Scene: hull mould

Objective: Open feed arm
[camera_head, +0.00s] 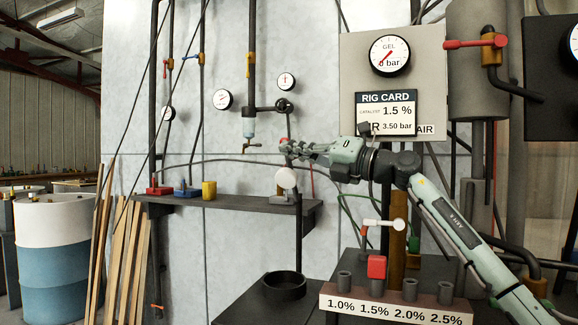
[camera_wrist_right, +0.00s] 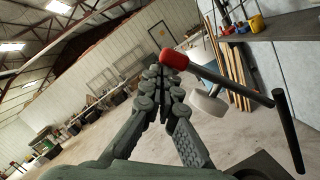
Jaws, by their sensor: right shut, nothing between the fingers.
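My right gripper (camera_head: 287,150) reaches in from the right, in front of the wall panel, its fingers shut and empty. In the right wrist view the closed fingers (camera_wrist_right: 160,78) point away from the camera. A dark bar with a red end grip (camera_wrist_right: 174,60) lies just right of the fingertips; I cannot tell whether they touch. It looks like the feed arm. A white round part (camera_wrist_right: 208,102) hangs below that bar. In the head view a white round part (camera_head: 286,178) shows just below the gripper, which hides what is behind it. My left gripper is not in view.
A dark shelf (camera_head: 235,203) holds red, blue and yellow items left of the gripper. A nozzle (camera_head: 248,130) hangs above left. A black cup (camera_head: 285,285) stands below. A labelled rack (camera_head: 395,304) and a white-handled valve (camera_head: 384,223) stand below my right arm.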

